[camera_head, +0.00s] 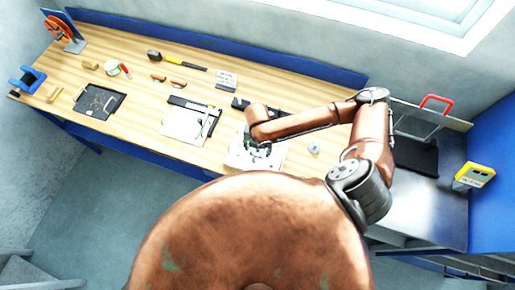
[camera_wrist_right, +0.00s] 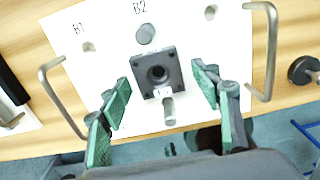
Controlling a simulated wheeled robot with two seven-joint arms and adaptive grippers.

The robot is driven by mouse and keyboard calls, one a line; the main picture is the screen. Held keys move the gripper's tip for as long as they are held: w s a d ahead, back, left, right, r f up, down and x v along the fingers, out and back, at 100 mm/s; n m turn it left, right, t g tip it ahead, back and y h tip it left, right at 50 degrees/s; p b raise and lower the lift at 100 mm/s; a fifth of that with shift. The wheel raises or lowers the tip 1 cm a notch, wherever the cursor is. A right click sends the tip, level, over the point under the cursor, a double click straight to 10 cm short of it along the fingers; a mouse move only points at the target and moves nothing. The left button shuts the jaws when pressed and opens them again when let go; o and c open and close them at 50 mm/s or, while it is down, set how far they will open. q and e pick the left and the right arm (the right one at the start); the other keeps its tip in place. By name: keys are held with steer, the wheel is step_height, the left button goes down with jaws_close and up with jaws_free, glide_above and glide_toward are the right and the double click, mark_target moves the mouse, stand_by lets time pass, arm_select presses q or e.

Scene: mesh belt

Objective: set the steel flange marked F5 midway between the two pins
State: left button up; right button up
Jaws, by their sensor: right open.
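A dark square steel flange (camera_wrist_right: 157,72) with a round bore lies on a white board (camera_wrist_right: 190,38) in the wrist view; I cannot read an F5 on it. A grey round pin (camera_wrist_right: 145,34) stands behind it, near the print B2, and a taller grey pin (camera_wrist_right: 169,108) stands at its front edge. My right gripper (camera_wrist_right: 163,86) is open, its green-padded fingers on either side of the flange, apart from it. In the head view the right gripper (camera_head: 259,150) is over the white board (camera_head: 239,161) and hides the flange. My left gripper is out of view.
The board has bent metal handles (camera_wrist_right: 52,95) at both sides. A dark round knob-like piece (camera_wrist_right: 304,70) lies to its right on the wooden bench (camera_head: 140,125). A clipboard-like sheet (camera_head: 182,128), a black tray (camera_head: 98,102) and a hammer (camera_head: 175,60) lie further left.

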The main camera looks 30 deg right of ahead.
mark_target(257, 152)
step_height(257, 152, up, 12)
steer(key=shift+r+b, duration=0.15)
steer(key=shift+b, duration=0.15)
stand_by(0.4)
